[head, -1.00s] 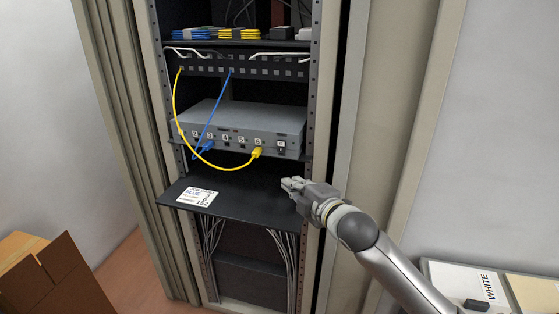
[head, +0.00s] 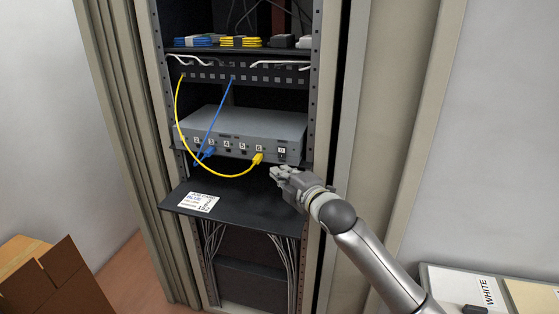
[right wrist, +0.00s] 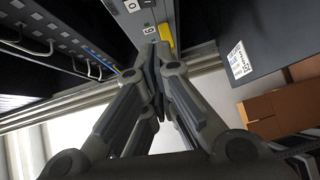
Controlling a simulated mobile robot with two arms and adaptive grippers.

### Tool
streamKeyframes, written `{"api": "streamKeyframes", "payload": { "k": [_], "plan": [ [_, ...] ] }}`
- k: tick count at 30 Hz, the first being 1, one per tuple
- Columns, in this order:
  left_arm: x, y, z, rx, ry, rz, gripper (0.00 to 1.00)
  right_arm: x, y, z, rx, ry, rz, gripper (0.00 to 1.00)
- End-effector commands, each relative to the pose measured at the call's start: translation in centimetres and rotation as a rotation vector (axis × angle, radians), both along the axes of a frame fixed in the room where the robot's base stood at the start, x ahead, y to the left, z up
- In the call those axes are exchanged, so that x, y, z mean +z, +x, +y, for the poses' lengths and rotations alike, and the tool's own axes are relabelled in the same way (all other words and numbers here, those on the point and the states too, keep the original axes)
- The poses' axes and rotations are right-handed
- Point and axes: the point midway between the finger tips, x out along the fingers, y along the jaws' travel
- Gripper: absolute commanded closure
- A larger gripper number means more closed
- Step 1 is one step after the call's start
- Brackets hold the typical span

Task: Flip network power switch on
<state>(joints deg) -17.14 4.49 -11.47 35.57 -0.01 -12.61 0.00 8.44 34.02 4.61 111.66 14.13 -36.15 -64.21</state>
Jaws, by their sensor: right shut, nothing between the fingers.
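The grey network box (head: 245,125) sits on a rack shelf, with numbered ports along its front. Its power switch (head: 282,157) is a small dark part at the right end of the front, below a white label. A yellow plug (head: 258,158) and a blue plug (head: 207,153) sit in ports. My right gripper (head: 276,172) is shut and empty, just below and in front of the power switch. In the right wrist view its closed fingertips (right wrist: 157,50) are close to the box front (right wrist: 128,24) and the yellow plug (right wrist: 166,37). My left gripper is out of view.
A black shelf (head: 245,205) with a white label card (head: 198,202) juts out below the box. Yellow and blue cables hang in front of the ports. Rack posts and beige doors flank the opening. A cardboard box (head: 50,275) stands at lower left.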

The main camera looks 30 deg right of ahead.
Motion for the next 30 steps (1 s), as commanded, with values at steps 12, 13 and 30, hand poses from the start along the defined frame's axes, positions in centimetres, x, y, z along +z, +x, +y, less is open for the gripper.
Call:
{"api": "streamKeyframes", "payload": {
  "k": [12,13,30],
  "plan": [
    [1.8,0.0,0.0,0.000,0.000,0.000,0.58,-0.4,5.3,-2.0,-0.001,0.001,0.000,1.00],
    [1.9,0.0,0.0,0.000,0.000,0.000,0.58,-0.5,5.5,-2.2,0.000,0.001,0.001,1.00],
    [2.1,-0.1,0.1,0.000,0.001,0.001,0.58,-0.8,6.3,-3.2,0.001,0.000,0.000,1.00]
  ]
}}
